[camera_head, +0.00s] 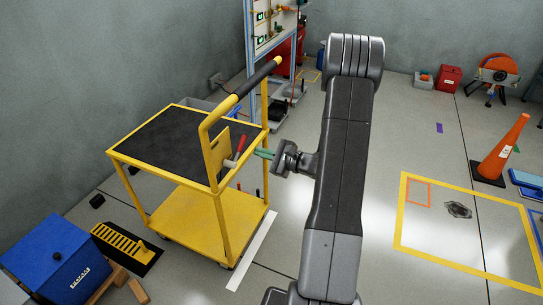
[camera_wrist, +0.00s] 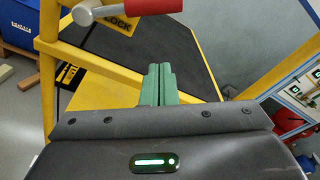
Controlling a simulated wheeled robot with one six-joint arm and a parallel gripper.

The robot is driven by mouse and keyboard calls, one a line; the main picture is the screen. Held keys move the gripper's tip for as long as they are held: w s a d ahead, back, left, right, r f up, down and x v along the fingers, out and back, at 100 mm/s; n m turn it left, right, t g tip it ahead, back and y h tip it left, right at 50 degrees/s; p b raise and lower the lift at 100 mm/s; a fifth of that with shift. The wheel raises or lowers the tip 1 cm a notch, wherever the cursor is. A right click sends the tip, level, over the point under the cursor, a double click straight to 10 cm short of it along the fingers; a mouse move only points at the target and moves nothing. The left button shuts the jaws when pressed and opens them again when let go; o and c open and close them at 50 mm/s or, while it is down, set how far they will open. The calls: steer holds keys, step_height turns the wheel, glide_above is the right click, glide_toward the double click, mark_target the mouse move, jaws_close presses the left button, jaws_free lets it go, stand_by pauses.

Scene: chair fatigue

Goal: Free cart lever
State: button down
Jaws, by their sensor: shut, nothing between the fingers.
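The yellow cart (camera_head: 165,207) with a dark top stands left of my arm. A lever with a red grip (camera_head: 241,146) sits on the yellow plate (camera_head: 217,155) at the cart's handle end. In the wrist view the red grip (camera_wrist: 128,6) and its grey knob (camera_wrist: 83,13) show at the top, beside a yellow plate with "LOCK" lettering (camera_wrist: 118,26). My gripper (camera_head: 263,153) points left at the cart, just below and right of the red grip. Its green fingers (camera_wrist: 160,82) are together and hold nothing. The red grip is beyond the fingertips in the wrist view, apart from them.
A blue box (camera_head: 57,262) stands front left, by a dark mat with yellow bars (camera_head: 124,244). A rack with a panel (camera_head: 272,22) stands behind the cart. An orange cone (camera_head: 503,148) and a yellow floor outline (camera_head: 400,215) are at right. Floor between cart and outline is mostly clear.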

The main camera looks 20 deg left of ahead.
mark_target(239, 150)
steer(key=shift+s+a+r, duration=0.45)
steer(key=shift+a+r, duration=0.25)
steer(key=shift+a, duration=0.15)
steer(key=shift+s+a+r, duration=0.4)
steer(key=shift+a+r, duration=0.3)
steer(key=shift+a, duration=0.1)
steer(key=shift+b, duration=0.4)
steer(key=shift+s+r+n+b, duration=0.1)
steer(key=shift+r+n+b, duration=0.05)
steer(key=shift+n+b, duration=0.2)
